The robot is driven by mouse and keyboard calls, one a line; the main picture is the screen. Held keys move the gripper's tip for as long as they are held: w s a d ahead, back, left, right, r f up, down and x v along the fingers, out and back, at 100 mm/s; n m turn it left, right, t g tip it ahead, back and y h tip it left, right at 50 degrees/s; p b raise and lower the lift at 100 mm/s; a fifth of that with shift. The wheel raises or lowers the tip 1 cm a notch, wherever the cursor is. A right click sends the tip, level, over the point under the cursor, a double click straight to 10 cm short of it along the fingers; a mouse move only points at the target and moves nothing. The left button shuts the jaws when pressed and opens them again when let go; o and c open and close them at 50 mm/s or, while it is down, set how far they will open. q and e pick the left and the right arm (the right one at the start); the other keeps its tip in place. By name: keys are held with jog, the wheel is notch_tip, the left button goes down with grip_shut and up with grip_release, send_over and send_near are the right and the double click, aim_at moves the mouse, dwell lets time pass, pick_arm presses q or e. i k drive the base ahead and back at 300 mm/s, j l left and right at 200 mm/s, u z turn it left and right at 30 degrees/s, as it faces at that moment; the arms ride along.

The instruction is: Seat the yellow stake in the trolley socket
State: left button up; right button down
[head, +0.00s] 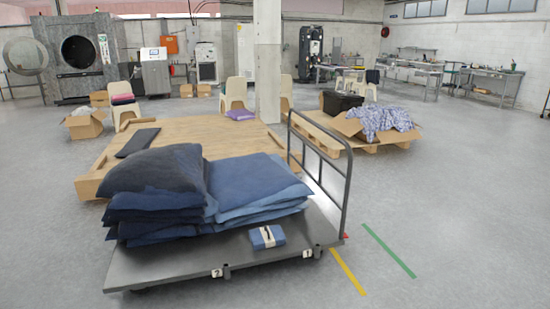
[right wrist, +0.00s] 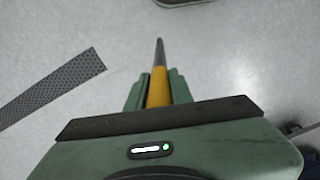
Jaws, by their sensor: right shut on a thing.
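The yellow stake (right wrist: 158,88) shows in the right wrist view, with a grey tip pointing away from me. My right gripper (right wrist: 155,90) is shut on it, one green finger on each side. The floor lies beyond the tip. The flat grey trolley (head: 175,265) stands in the head view, with a tall tube handle at its right end. Two short sockets show on its near edge, the left socket (head: 227,271) by a tag that seems to read 2, and the right socket (head: 317,253) by a tag that seems to read 1. Neither gripper shows in the head view.
Blue cushion-like textiles (head: 255,182) and a small blue pack (head: 267,237) lie on the trolley. A low wooden platform (head: 215,135) stands behind. Yellow tape (head: 347,271) and green tape (head: 388,250) mark clear floor at right. A dark patterned strip (right wrist: 50,88) shows in the wrist view.

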aim_at(174, 214)
jog(key=i+u, duration=0.2)
jog(key=i, duration=1.55)
